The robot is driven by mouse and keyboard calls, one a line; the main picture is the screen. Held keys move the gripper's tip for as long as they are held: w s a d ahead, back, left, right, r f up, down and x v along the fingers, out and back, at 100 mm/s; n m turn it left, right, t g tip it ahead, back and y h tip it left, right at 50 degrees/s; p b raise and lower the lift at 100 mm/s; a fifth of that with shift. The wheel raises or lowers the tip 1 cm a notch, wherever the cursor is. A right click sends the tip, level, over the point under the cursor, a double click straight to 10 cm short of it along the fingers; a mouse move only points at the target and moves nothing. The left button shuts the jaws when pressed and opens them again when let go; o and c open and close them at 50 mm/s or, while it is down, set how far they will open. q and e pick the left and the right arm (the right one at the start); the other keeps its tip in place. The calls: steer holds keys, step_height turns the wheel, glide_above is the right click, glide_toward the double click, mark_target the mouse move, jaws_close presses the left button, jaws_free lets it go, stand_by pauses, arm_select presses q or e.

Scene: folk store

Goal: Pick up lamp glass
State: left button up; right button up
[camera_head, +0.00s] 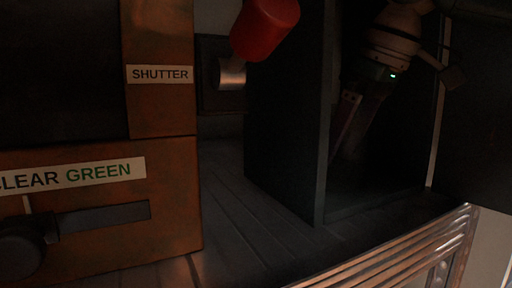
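I cannot make out a lamp glass for certain. A red, rounded cylinder (265,28) shows at the top centre, tilted, close to a short metal cylinder (231,73); I cannot tell whether it is glass or a handle. A pale jointed arm part with a small green light, which looks like my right arm, comes down at the upper right. The dark part below it seems to be my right gripper (352,122), deep in shadow; its fingers are unclear. My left gripper is not in view.
A brown metal housing (170,220) with "SHUTTER" and "CLEAR GREEN" labels and a dark lever (100,219) stands at left. A dark upright panel (287,115) stands in the middle. A ridged metal edge (400,250) crosses the lower right. The plank floor (225,200) between is clear.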

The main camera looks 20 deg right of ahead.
steer(key=c, duration=0.5)
steer(key=shift+c, duration=0.2)
steer(key=shift+r, duration=0.15)
